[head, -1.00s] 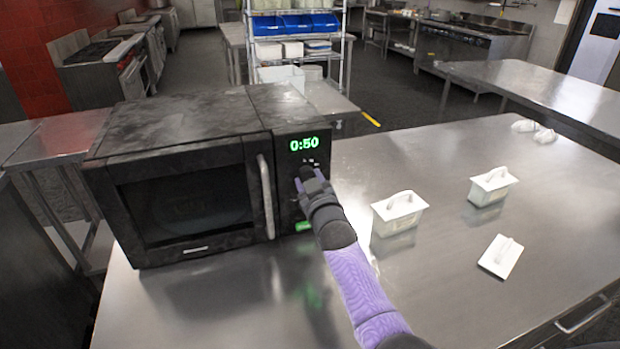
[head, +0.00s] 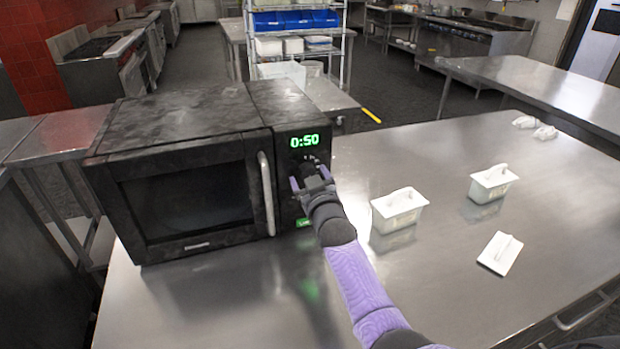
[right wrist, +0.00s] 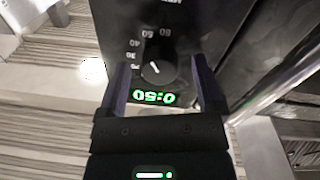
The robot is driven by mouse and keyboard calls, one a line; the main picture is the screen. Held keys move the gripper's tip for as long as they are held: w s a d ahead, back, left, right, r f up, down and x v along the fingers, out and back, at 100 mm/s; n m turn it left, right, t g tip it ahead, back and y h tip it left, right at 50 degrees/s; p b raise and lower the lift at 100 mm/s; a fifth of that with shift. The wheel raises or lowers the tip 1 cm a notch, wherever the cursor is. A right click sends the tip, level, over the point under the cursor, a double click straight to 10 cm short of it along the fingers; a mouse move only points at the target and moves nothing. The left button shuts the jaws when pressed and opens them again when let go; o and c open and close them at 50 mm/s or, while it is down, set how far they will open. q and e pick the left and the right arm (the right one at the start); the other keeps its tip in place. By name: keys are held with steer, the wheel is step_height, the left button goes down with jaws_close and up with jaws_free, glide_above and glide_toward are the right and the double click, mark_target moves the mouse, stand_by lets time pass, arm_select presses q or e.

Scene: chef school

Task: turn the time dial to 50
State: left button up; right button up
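The black microwave (head: 190,120) stands on the steel table, door closed. Its green display (head: 304,141) reads 0:50 and also shows, upside down, in the right wrist view (right wrist: 154,98). The round black time dial (right wrist: 158,68) has a light pointer mark, with numbers around it. My right gripper (head: 309,176) is in front of the control panel and hides most of the dial in the head view. In the right wrist view its fingers (right wrist: 160,78) are spread, one on each side of the dial, with visible gaps. My left gripper is not in view.
The table in front of the microwave is clear.

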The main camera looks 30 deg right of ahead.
steer(key=shift+s+r, duration=0.1)
steer(key=p+v, duration=0.3)
steer(key=v, duration=0.6)
steer(key=shift+s, duration=0.4)
steer(key=shift+a, duration=0.1)
